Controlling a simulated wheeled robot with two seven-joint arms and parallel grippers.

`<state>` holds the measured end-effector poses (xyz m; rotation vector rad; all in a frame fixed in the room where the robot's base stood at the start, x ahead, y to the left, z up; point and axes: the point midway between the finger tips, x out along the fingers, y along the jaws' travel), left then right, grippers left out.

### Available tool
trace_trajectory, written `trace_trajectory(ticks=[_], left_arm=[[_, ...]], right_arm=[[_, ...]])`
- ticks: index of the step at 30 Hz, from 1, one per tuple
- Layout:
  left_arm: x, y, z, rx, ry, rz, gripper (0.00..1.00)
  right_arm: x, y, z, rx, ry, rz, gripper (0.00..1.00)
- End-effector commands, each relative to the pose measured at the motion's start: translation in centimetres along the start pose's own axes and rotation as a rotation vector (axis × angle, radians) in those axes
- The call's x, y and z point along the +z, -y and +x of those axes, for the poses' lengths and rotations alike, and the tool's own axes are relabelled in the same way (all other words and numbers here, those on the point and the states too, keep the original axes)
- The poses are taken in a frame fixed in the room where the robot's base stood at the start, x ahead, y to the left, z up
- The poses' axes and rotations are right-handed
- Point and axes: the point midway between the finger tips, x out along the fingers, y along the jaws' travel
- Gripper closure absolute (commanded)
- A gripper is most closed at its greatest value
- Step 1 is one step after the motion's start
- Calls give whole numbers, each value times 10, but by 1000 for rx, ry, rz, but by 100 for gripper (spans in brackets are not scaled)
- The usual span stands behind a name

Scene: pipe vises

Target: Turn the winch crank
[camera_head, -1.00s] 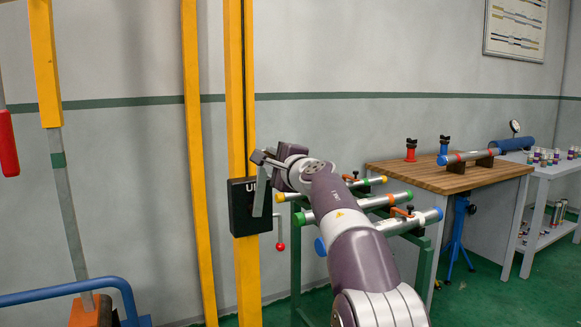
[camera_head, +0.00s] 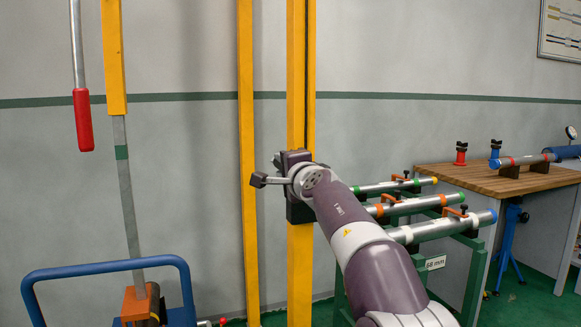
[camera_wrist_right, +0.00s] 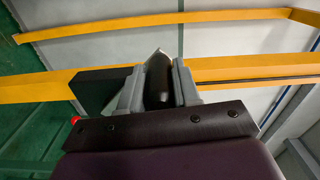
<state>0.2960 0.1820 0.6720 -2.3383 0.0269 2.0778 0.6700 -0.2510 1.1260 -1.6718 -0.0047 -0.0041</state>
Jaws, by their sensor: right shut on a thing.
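My right gripper (camera_head: 277,180) is in front of the dark winch box (camera_head: 299,207) on the yellow post, and my wrist covers part of that box in the head view. In the right wrist view, the grey fingers of my right gripper (camera_wrist_right: 158,78) are shut around a dark rounded grip (camera_wrist_right: 158,88), which looks like the crank's handle. The box (camera_wrist_right: 95,88) is to the left of the fingers there. The crank arm is mostly hidden. A small red knob (camera_wrist_right: 75,120) shows at the left edge of my gripper. My left gripper is not in view.
Beside the post on the right, a green rack (camera_head: 424,285) holds several metal pipes. A wooden-topped bench (camera_head: 480,181) stands farther right. On the left are a blue tubular frame (camera_head: 105,267) and a hanging red-handled rod (camera_head: 83,120). Another yellow post (camera_head: 246,160) stands nearby.

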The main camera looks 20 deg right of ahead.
Motion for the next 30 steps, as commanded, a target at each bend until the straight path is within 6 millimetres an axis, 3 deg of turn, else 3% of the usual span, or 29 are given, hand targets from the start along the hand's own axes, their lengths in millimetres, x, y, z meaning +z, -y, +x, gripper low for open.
trace_trajectory(ticks=[1,9,26,27,29,30], left_arm=[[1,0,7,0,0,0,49],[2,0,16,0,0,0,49],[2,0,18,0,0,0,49],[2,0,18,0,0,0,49],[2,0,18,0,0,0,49],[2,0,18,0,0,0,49]], right_arm=[[4,-11,1,9,8,-23,100],[8,-21,2,12,7,-126,100],[8,-25,2,15,5,-158,100],[8,-25,2,16,5,-158,65],[8,-25,2,15,5,-158,46],[8,-24,2,14,4,-158,43]])
